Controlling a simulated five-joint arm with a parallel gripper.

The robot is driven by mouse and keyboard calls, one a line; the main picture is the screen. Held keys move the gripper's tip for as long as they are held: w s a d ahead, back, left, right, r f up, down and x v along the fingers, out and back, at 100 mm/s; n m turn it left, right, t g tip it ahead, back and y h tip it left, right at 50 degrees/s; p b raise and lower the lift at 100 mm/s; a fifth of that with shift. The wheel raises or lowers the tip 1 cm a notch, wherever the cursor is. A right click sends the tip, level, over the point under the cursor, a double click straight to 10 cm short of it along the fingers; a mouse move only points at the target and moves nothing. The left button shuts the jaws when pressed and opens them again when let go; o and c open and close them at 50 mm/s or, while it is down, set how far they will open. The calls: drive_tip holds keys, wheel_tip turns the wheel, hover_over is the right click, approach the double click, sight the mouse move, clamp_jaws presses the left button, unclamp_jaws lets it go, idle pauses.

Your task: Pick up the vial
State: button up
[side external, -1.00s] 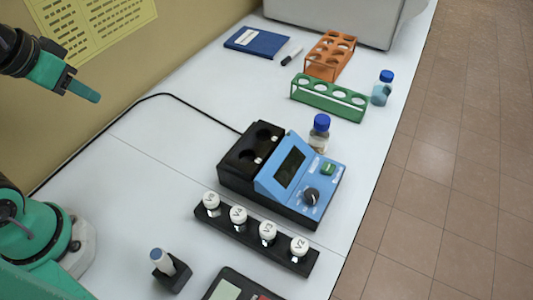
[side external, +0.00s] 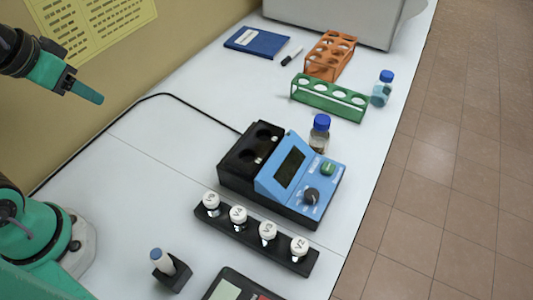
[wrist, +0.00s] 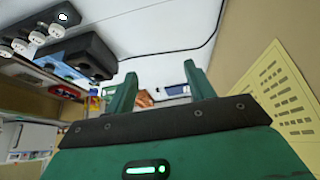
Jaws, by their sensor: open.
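Several vials with white caps stand upright in a black rack (side external: 253,240) near the front of the bench. Labels on the caps include V4 (side external: 238,214), V3 (side external: 268,231) and V2 (side external: 299,244); the leftmost cap (side external: 211,199) is hard to read. The white caps (wrist: 38,37) also show at the upper left of the wrist view. My gripper (side external: 88,93) is raised at the upper left by the wall, far from the rack. In the wrist view its two green fingers (wrist: 162,90) stand apart with nothing between them.
A blue and black instrument (side external: 285,170) sits behind the rack, with a blue-capped bottle (side external: 319,135) beside it. A small black holder with a white, blue-topped item (side external: 163,262) and a scale-like device (side external: 232,288) are in front. Green (side external: 330,97) and orange (side external: 330,55) racks stand farther back. The left-middle bench is clear except for a cable.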

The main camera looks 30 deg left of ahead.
drive_tip(key=w+d+g+h, duration=0.1)
drive_tip(key=w+d+g, duration=0.1)
drive_tip(key=w+d, duration=0.55)
drive_tip(key=g+y, duration=0.1)
drive_tip(key=g, duration=0.3)
hover_over(268, 228)
wheel_tip(268, 228, down, 13)
drive_tip(key=shift+w+a+r, duration=0.15)
drive_tip(key=shift+s+d+f, duration=0.2)
drive_tip(key=shift+d, duration=0.05)
drive_tip(key=shift+a+f, duration=0.1)
drive_tip(key=shift+f, duration=3.8)
